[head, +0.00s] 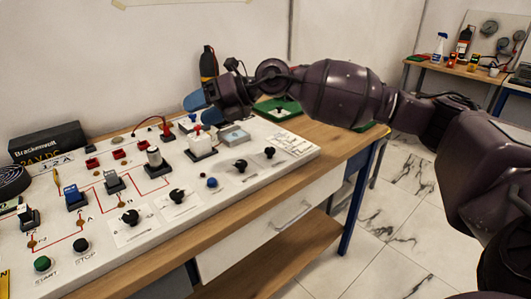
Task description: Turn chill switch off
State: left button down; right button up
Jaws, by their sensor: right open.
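A white sloped control panel (105,265) lies on the wooden bench. Its labels are mostly too small to read, so I cannot tell which control is the chill switch. Black knobs sit along its front, such as one at the right end (270,153) and one near the middle (130,217). A white block with a red top (200,143) stands towards the right rear. My right gripper (197,108), with blue fingertips, is open and empty above the rear right part of the panel, apart from the controls. My left gripper is not in view.
A black box (48,142) stands behind the panel at the left. A green tray (282,108) sits partly hidden behind my right arm. The bench's front edge (290,190) is clear.

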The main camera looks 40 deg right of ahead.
jog(key=d+f+m+g+h, duration=0.1)
jog(key=d+f+h, duration=0.25)
jog(key=d, duration=0.25)
jog(key=d+f+h, duration=0.2)
jog(key=d+h, duration=0.2)
jog(key=d, duration=0.2)
jog(key=m+g+h, duration=0.2)
jog(key=m+h, duration=0.2)
jog(key=h, duration=0.1)
send_near(270, 149)
jog(key=b+x, duration=0.2)
jog(key=x, duration=0.5)
jog(key=shift+f, duration=0.3)
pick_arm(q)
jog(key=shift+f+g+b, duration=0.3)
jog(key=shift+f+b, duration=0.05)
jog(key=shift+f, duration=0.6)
pick_arm(e)
jog(key=shift+w+d+f, duration=0.1)
jog(key=shift+w+f, duration=0.2)
jog(key=shift+f, duration=0.3)
jog(key=shift+c, duration=0.3)
jog(key=c, duration=0.9)
jog(key=shift+o, duration=0.2)
